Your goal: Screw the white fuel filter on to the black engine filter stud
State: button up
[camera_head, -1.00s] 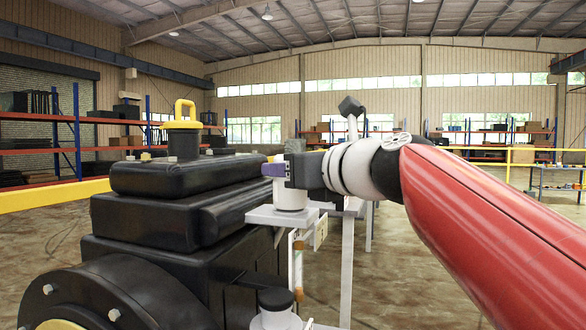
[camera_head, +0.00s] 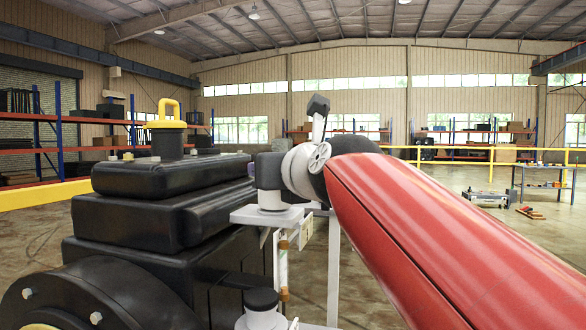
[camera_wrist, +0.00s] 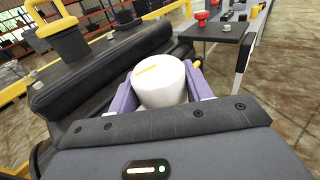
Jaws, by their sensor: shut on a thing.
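The white fuel filter (camera_wrist: 162,84) is a white cylinder with a yellow mark on its top, upright between the two purple fingers of my gripper (camera_wrist: 163,88) in the wrist view. My gripper is shut on it. In the head view only the filter's lower part (camera_head: 271,200) shows below my dark gripper body (camera_head: 268,171). It stands at a white plate (camera_head: 242,217) beside the black engine (camera_head: 150,215); I cannot tell whether it touches the plate. I cannot make out the filter stud with certainty.
A black-capped cylinder (camera_head: 262,301) on a white base stands lower in front. A yellow handle (camera_head: 169,110) rises from the engine top. My red arm covers the right middle.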

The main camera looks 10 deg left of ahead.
jog(key=shift+w+f, duration=0.1)
jog(key=shift+f, duration=0.3)
jog(key=shift+d+m+t+h, duration=0.1)
jog(key=shift+m+t+h, duration=0.4)
jog(key=shift+h, duration=0.4)
jog(key=shift+m+h, duration=0.3)
jog(key=o, duration=1)
jog(key=shift+o, duration=1.2)
jog(key=shift+r, duration=0.15)
